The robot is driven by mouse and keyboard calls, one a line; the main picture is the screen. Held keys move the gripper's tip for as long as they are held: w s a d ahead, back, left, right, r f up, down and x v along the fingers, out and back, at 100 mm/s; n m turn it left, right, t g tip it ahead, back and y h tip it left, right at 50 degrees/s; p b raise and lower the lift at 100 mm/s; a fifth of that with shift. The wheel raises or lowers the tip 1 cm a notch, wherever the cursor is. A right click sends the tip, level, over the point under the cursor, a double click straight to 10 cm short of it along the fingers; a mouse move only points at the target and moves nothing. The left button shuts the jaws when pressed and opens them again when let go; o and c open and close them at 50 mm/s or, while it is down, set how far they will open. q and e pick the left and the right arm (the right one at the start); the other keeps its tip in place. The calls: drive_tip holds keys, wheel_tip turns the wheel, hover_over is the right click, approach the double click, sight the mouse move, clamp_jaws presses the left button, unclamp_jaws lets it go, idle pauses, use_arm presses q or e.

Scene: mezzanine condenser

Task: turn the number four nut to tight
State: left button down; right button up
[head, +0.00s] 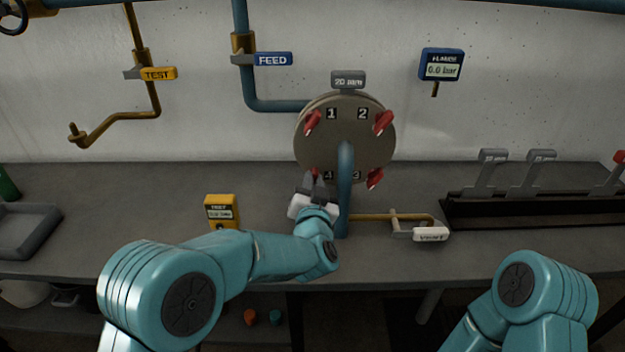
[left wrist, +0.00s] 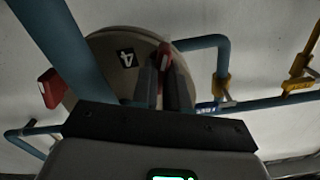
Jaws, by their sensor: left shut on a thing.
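The round flange (head: 345,128) stands upright at the back of the bench, with labels 1, 2, 3 and 4 and a red nut by each. The number four nut (head: 315,172) is at its lower left, mostly hidden by my left gripper (head: 313,184). In the left wrist view the red nut (left wrist: 165,54) sits between the fingers of my left gripper (left wrist: 164,82), beside the label 4 (left wrist: 125,58). My left gripper is shut on it. My right arm shows at the lower right; its gripper is out of view.
A blue pipe (head: 345,190) rises in front of the flange, just right of my left gripper. A yellow test meter (head: 221,211) stands on the bench to the left. A white-handled vent lever (head: 431,234) lies to the right. A grey tray (head: 25,230) is at far left.

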use_arm(q)
drive_tip(key=shift+r+m, duration=0.15)
drive_tip(key=shift+m, duration=0.75)
drive_tip(key=c, duration=1.1)
unclamp_jaws()
drive_tip(key=shift+w, duration=0.15)
drive_tip(key=shift+c, duration=0.2)
drive_tip(key=s+b, duration=0.1)
drive_tip(key=s, duration=1.5)
drive_tip(key=shift+s+b, duration=0.2)
drive_tip(key=shift+b, duration=0.15)
drive_tip(key=shift+f, duration=0.2)
